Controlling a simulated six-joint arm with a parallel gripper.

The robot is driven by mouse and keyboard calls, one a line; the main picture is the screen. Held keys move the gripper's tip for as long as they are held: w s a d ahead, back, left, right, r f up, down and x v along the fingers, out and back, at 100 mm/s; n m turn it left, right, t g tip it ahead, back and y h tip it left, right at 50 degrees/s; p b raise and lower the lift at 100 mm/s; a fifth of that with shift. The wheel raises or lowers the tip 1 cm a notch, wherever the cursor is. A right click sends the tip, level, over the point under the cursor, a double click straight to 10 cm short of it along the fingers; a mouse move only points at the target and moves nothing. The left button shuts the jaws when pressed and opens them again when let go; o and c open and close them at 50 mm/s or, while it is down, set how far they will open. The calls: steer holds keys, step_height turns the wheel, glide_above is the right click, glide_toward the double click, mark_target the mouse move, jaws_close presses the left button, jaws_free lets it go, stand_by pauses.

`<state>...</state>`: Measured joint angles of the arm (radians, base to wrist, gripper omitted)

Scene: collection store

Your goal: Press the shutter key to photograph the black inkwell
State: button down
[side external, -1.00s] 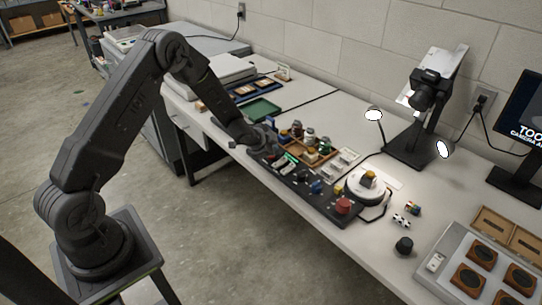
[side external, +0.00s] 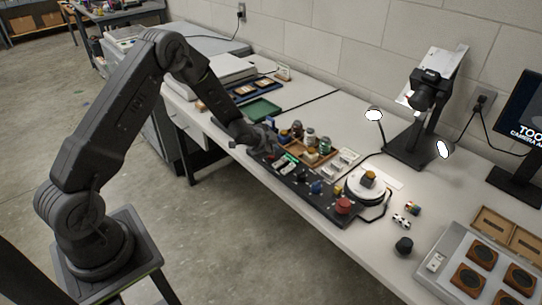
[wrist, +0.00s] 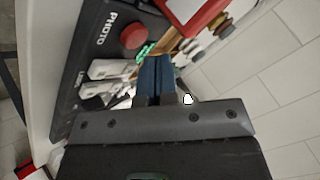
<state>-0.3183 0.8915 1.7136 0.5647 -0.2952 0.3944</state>
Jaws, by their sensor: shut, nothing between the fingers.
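My gripper (side external: 270,147) is shut and empty, low over the left end of the black control panel (side external: 329,207). In the wrist view its dark fingertips (wrist: 154,78) are together, pointing at the panel. A round red button (wrist: 133,34) sits beside the white PHOTO lettering there; I cannot tell for certain that it is the shutter key. The fingers appear apart from it. A small black round object (side external: 404,246), possibly the inkwell, stands on the bench right of the panel. A yellow-and-dark item (side external: 368,178) sits on the white turntable (side external: 360,194).
White switches (wrist: 110,68) lie near my fingers. Behind the panel is a wooden tray (side external: 313,157) of small bottles. A camera stand (side external: 408,150) is at the back.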

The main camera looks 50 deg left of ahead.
stand_by(0.6)
steer(key=shift+f, duration=0.4)
steer(key=shift+f, duration=0.5)
stand_by(0.5)
stand_by(0.3)
steer(key=shift+r, duration=0.9)
steer(key=shift+r, duration=2.55)
